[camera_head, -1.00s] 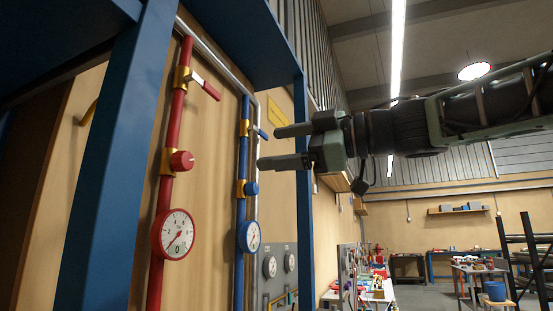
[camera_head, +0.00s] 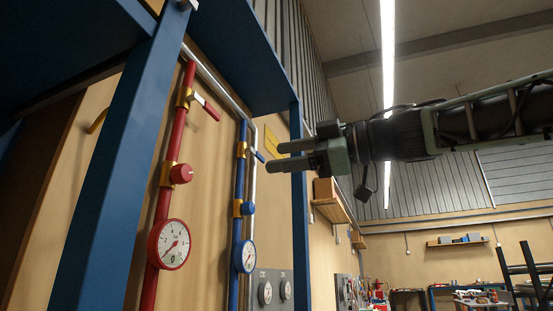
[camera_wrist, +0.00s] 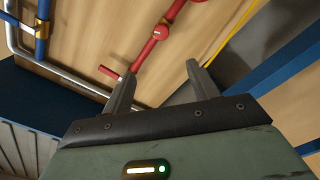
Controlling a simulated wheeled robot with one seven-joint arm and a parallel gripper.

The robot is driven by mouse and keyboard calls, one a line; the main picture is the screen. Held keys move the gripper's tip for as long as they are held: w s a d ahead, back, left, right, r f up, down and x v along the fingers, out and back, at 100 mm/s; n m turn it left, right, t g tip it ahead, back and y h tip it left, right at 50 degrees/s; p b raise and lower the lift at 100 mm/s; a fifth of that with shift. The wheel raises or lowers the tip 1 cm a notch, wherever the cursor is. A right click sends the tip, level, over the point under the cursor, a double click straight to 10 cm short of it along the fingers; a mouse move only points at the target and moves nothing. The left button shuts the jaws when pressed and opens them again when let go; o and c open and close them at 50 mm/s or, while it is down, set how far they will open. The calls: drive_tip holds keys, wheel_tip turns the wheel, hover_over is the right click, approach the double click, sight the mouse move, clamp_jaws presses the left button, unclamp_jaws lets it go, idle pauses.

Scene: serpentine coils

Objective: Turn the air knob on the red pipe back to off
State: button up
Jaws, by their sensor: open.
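The red pipe (camera_head: 151,278) runs up the wooden panel on the left in the head view. Its round red knob (camera_head: 181,173) sits on a brass fitting between a lever with a red grip (camera_head: 207,108) above and a red-rimmed gauge (camera_head: 169,244) below. In the wrist view the red pipe (camera_wrist: 147,50) runs diagonally, with a red knob (camera_wrist: 161,32) on it. My gripper (camera_head: 273,157) is open and empty, its fingers pointing left. It stands apart from the red pipe, to the right of the blue pipe in the head view. The gripper's fingers (camera_wrist: 158,75) also show in the wrist view.
A blue pipe (camera_head: 238,228) with its own blue knob (camera_head: 247,208), blue lever (camera_head: 258,156) and gauge (camera_head: 245,256) runs beside the red one. Blue posts (camera_head: 118,170) frame the panel. A wooden shelf (camera_head: 331,206) lies below and right of my gripper.

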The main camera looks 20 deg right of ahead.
drive_tip(key=w+a+r+m+p, duration=0.2)
drive_tip(key=w+a+m+p, duration=0.2)
drive_tip(key=w+p, duration=0.1)
drive_tip(key=m+p, duration=0.3)
drive_tip(key=m, duration=0.3)
approach(188, 173)
drive_tip(key=x, duration=0.6)
drive_tip(key=p+x, duration=0.1)
drive_tip(key=x, duration=0.2)
drive_tip(key=shift+w+a+r, duration=0.15)
drive_tip(key=shift+a+r, duration=0.05)
drive_tip(key=shift+a, duration=0.05)
drive_tip(key=shift+w+a+f, duration=0.2)
drive_tip(key=shift+w+a, duration=0.15)
drive_tip(key=shift+a, duration=0.15)
drive_tip(key=c, duration=1.2)
drive_tip(key=shift+n+p, duration=0.35)
drive_tip(key=shift+n, duration=1.35)
